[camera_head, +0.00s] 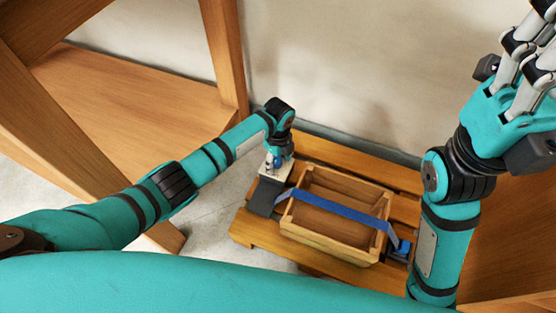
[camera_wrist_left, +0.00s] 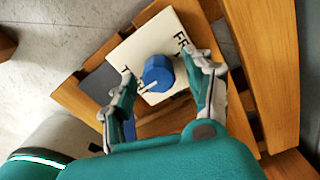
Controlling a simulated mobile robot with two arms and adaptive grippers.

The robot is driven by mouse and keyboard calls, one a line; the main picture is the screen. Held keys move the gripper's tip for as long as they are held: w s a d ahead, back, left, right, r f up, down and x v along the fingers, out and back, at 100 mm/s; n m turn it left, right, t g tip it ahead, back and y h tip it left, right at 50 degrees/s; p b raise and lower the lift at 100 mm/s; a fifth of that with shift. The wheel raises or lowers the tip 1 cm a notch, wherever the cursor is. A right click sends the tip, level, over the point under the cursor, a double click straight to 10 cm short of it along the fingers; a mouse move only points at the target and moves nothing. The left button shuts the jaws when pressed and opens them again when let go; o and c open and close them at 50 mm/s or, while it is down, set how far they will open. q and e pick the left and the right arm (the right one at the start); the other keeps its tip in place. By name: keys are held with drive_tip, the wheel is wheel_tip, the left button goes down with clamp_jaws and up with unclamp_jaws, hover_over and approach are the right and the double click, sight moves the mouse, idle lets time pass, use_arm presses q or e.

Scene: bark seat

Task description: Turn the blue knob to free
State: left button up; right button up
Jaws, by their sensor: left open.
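The blue knob (camera_wrist_left: 157,73) sits on a white plate (camera_wrist_left: 125,53) in the left wrist view. Black letters are partly visible: "FR" at the upper right, "T" at the lower left. A pale mark on the knob points down-left, towards the "T" side. My left gripper (camera_wrist_left: 158,70) is open, one finger on each side of the knob. Gaps show between fingers and knob. In the head view my left gripper (camera_head: 277,157) is over the white plate (camera_head: 268,175) and partly hides the knob. My right gripper (camera_head: 520,75) is raised at the upper right, its fingertips cut off.
A wooden crate (camera_head: 300,233) stands on a slatted pallet (camera_head: 262,238), beside the plate. A blue strap (camera_head: 335,208) crosses it to a blue fitting (camera_head: 403,246) at the right. Wooden beams (camera_head: 225,55) stand at the left. A pale wall (camera_head: 340,70) is behind.

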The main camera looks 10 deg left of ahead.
use_arm(q)
drive_tip(key=c, duration=1.1)
clamp_jaws()
